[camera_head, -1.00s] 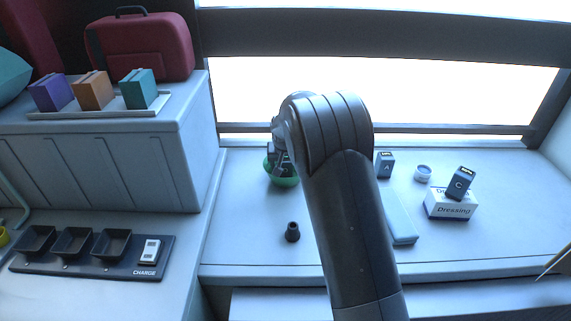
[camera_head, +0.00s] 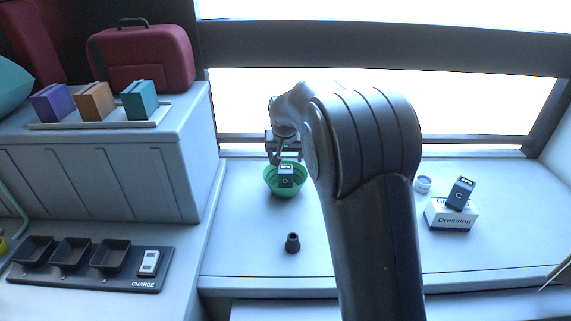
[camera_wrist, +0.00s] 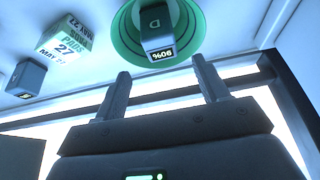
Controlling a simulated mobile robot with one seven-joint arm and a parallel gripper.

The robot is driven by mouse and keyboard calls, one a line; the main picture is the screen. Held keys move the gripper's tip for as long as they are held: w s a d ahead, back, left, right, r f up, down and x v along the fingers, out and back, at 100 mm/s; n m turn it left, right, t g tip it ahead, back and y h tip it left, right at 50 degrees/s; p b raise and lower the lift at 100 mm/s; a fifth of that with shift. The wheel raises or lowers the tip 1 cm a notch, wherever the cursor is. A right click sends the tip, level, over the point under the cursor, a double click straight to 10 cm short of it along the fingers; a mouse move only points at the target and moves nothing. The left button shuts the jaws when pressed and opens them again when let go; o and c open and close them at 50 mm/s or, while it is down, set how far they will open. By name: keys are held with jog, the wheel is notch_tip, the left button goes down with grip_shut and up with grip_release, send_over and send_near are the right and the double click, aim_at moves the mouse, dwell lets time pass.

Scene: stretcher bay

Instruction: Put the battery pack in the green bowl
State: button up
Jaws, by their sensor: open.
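A dark battery pack (camera_head: 286,181) stands in the green bowl (camera_head: 285,194) on the counter, with its pale-marked end up. In the wrist view the pack (camera_wrist: 157,22) shows a letter like D and a 90% display, and the green bowl (camera_wrist: 126,35) surrounds it. My gripper (camera_head: 284,150) is just above and behind the bowl. In the wrist view its two fingers (camera_wrist: 161,67) are spread apart, with nothing held between them. The pack appears beyond the fingertips. Its lower end is hidden in the bowl.
A small black cup-like piece (camera_head: 292,243) stands before the bowl. The charging tray (camera_head: 88,275) is at left. My arm hides the middle counter.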

jog(key=s+d+r, duration=0.5)
jog(key=s+r, duration=0.1)
jog(key=s, duration=0.4)
jog(key=s+d+r, duration=0.6)
jog(key=s, duration=0.3)
jog(key=s+d+f, duration=0.1)
jog(key=s+d, duration=0.1)
jog(key=s, duration=0.8)
jog(key=s+d+f+t, duration=0.1)
jog(key=s+d, duration=0.1)
jog(key=s, duration=0.9)
jog(key=shift+s+f, duration=0.2)
jog(key=shift+f, duration=0.2)
